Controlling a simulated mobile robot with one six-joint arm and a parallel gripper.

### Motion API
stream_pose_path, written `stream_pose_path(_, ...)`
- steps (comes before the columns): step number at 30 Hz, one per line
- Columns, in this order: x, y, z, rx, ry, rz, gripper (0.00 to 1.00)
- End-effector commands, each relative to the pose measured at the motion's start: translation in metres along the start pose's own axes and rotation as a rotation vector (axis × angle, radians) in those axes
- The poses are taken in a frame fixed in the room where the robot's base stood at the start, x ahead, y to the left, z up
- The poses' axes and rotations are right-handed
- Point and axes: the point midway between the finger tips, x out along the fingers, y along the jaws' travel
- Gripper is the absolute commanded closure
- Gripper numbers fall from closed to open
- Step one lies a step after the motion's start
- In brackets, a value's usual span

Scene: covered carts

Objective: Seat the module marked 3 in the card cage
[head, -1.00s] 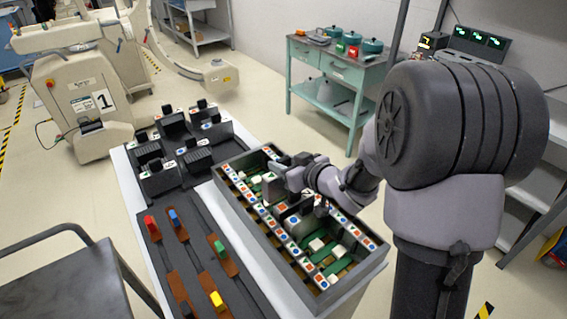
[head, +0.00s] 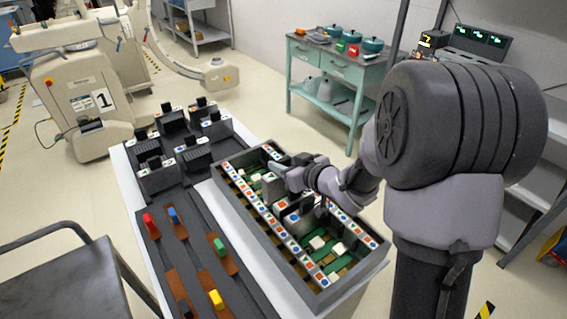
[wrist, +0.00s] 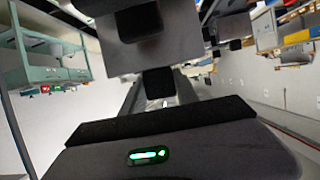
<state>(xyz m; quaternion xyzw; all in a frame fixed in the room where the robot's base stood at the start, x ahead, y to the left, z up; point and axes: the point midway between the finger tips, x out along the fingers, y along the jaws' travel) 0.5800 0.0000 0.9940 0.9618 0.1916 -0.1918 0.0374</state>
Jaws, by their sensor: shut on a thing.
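The card cage (head: 347,288) is the long grey open box on the cart, with rails of red and blue dots and green boards inside. My gripper (head: 284,181) is over the far half of the cage, shut on a dark grey module (head: 271,188). The module is upright at the cage; I cannot tell whether it touches the bottom. Its mark cannot be read. In the wrist view a grey block with dark parts (wrist: 158,83) stands beyond my gripper's dark body, which has a green light. My arm hides part of the cage's right side.
A dark rack (head: 224,122) with several black modules stands at the back left of the cart. A dark tray (head: 188,262) with red, blue, green and yellow handles lies left of the cage. A teal bench (head: 335,70) stands behind. A grey cart (head: 65,285) is at the lower left.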

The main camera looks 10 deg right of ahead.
Motion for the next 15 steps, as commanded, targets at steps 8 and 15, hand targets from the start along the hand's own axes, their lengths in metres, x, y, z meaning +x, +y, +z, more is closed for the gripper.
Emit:
stream_pose_path(8,0.003,0.0,0.007,-0.001,0.001,0.0,1.0)
stream_pose_path(15,0.005,0.0,0.012,-0.001,0.001,0.0,1.0)
